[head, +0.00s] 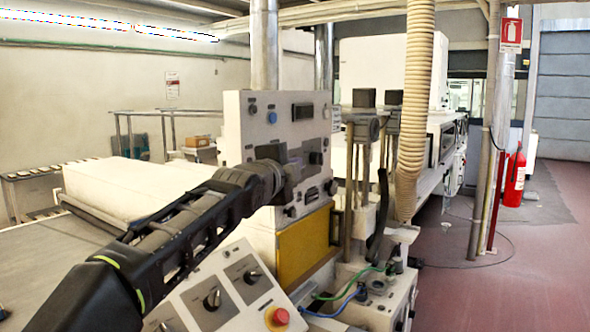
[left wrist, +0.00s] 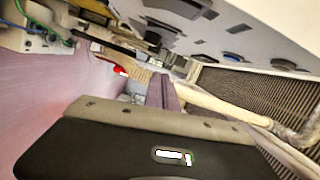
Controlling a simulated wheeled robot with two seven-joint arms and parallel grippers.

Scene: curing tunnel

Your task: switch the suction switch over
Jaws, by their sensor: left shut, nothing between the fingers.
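An upright pale control panel (head: 240,130) with a blue button, several dark knobs and a small display stands in the middle of the head view. I cannot tell which control is the suction switch. My left gripper (head: 284,172) is in front of the panel's lower middle, shut and empty, and hides part of its face. Whether it touches a control cannot be told. In the left wrist view, a pale face with dark knobs (left wrist: 183,9) shows at the top, and my dark hand fills the bottom. My right gripper is in neither view.
A sloped box with dark knobs (head: 212,299) and a red mushroom button (head: 278,317) stands low in front. A ribbed hose (head: 413,110) hangs right of the panel. A yellow plate (head: 303,245) is below it. The red floor (head: 510,270) at right is mostly clear.

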